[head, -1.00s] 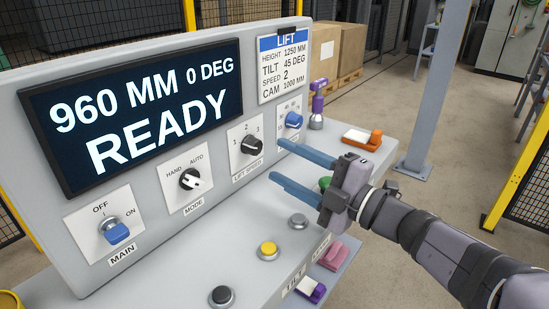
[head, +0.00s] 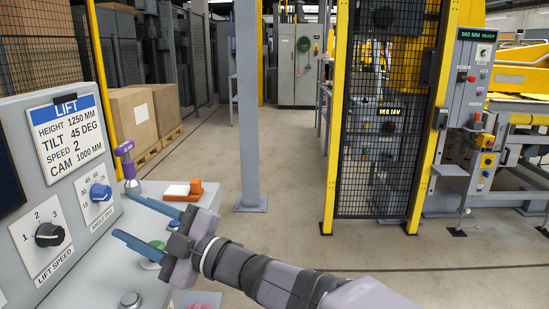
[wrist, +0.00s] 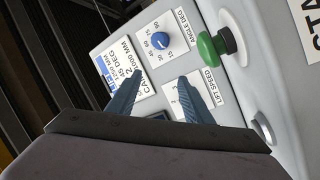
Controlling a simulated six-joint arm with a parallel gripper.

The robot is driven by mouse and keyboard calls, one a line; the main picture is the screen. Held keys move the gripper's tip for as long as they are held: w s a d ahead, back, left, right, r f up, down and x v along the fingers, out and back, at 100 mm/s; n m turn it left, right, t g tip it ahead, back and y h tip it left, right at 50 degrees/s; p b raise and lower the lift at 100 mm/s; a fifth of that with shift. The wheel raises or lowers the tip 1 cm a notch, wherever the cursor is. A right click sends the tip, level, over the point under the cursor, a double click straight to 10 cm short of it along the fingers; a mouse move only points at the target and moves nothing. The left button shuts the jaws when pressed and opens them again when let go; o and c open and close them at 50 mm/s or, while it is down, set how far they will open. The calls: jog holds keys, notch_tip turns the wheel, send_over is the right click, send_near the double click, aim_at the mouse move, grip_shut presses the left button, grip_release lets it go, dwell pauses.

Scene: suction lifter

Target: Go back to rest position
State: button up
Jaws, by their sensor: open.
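My gripper (head: 138,222) is open and empty in the head view, with its two blue fingers pointing left over the control console (head: 92,270). Its fingertips also show in the wrist view (wrist: 160,78), in front of the console face. The blue angle knob (head: 100,192) is beyond the fingers and also shows in the wrist view (wrist: 160,41). The black lift speed knob (head: 48,234) is to the left of the fingers. A green button (head: 157,246) is partly hidden behind the gripper; it is clear in the wrist view (wrist: 211,47).
A purple joystick (head: 125,160) and an orange-and-white item (head: 184,190) stand at the console's far end. A grey post (head: 249,110) rises from the floor beyond. A yellow-framed mesh fence (head: 385,130) stands to the right. The floor between is open.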

jog(key=w+d+f+m+t+h+b, duration=0.3)
jog(key=w+d+f+m+t+h, duration=0.25)
jog(key=m, duration=0.55)
jog(key=w+d+f+m+t+h+b, duration=0.4)
jog(key=w+d+m, duration=0.3)
jog(key=m, duration=0.4)
jog(key=s+d+f+m+g+h+p, duration=0.1)
jog(key=s+d+f+g+h+p, duration=0.25)
jog(key=d+f, duration=0.55)
jog(key=s+d+f+m+g+h+p, duration=0.1)
jog(key=s+d+f+g+h+p, duration=0.25)
jog(key=d+f, duration=0.6)
jog(key=s+d+f+g+h+p, duration=0.1)
jog(key=s+d+f+g+p, duration=0.2)
jog(key=s, duration=0.4)
jog(key=s+d+f+g+h, duration=0.1)
jog(key=s+d+g, duration=0.25)
jog(key=s, duration=0.35)
jog(key=s+d+f+g+h+p, duration=0.1)
jog(key=s+d+f+g+p, duration=0.1)
jog(key=s+d, duration=0.45)
notch_tip(320, 180, up, 25)
jog(key=a+p, duration=0.2)
jog(key=p, duration=2.2)
jog(key=shift+s+r+m, duration=0.15)
jog(key=shift+s+m, duration=0.05)
jog(key=shift+m, duration=0.1)
